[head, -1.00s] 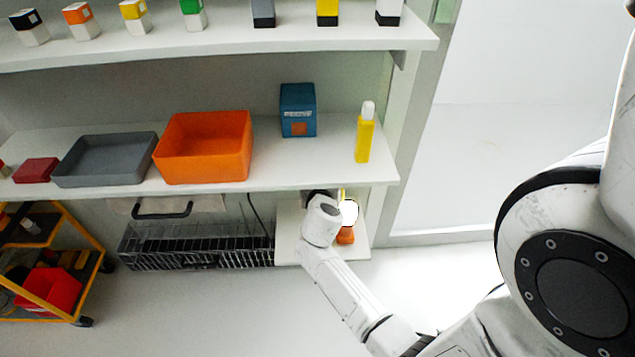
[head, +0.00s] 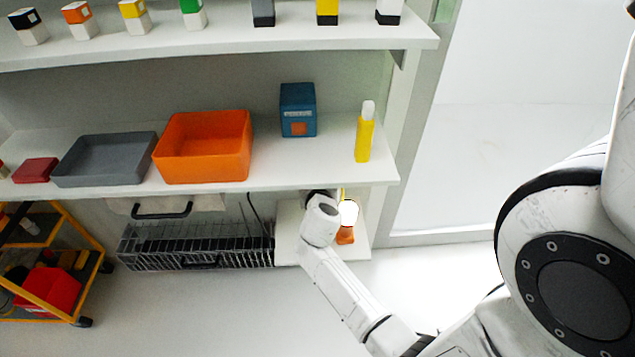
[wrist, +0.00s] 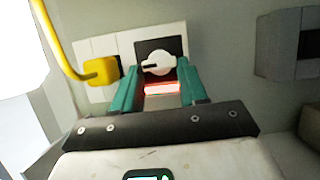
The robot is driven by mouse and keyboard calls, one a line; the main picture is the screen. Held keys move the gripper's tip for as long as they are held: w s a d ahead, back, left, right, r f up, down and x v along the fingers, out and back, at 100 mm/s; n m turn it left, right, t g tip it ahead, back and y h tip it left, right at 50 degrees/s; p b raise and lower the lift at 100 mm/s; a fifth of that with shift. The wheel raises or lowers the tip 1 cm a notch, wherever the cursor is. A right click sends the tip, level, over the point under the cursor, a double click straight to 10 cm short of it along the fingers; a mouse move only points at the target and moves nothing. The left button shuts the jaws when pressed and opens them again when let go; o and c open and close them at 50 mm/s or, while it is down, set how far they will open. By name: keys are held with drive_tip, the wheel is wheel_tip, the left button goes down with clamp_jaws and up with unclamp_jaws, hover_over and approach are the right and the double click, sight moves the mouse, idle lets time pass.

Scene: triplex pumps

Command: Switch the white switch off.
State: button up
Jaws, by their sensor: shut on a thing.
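In the wrist view the white switch (wrist: 159,63) is a round white knob with a dark mark pointing left, on a black square plate in a pale wall panel (wrist: 92,47). My gripper (wrist: 160,66) has its two teal fingers on either side of the knob, shut on it. A red-edged, brightly glowing piece (wrist: 162,88) shows between the fingers below the knob. In the head view my arm's end is under the lower shelf, and it hides the fingers and the switch.
A yellow plug (wrist: 101,71) with a yellow cord sits left of the fingers. A grey box (wrist: 284,45) is on the right.

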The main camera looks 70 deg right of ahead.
drive_tip(key=shift+w+a+f+n+g+h+b, duration=0.1)
drive_tip(key=shift+w+f+n+g+h+b, duration=0.2)
drive_tip(key=shift+n+g+h+b, duration=1.15)
drive_tip(key=shift+w+a+f+n+g+h+b, duration=0.15)
drive_tip(key=shift+w+f+n+g+h+b, duration=0.2)
drive_tip(key=shift+n+b, duration=2.2)
drive_tip(key=shift+w+a+f+n+g+h+b, duration=0.15)
drive_tip(key=shift+n+g+h+b, duration=0.8)
drive_tip(key=shift+n, duration=1.65)
drive_tip(key=shift+t+b, duration=0.25)
drive_tip(key=shift+b, duration=0.15)
drive_tip(key=o, duration=1.1)
drive_tip(key=shift+c, duration=0.2)
drive_tip(key=a+p, duration=0.2)
drive_tip(key=a, duration=0.8)
drive_tip(key=shift+a, duration=0.35)
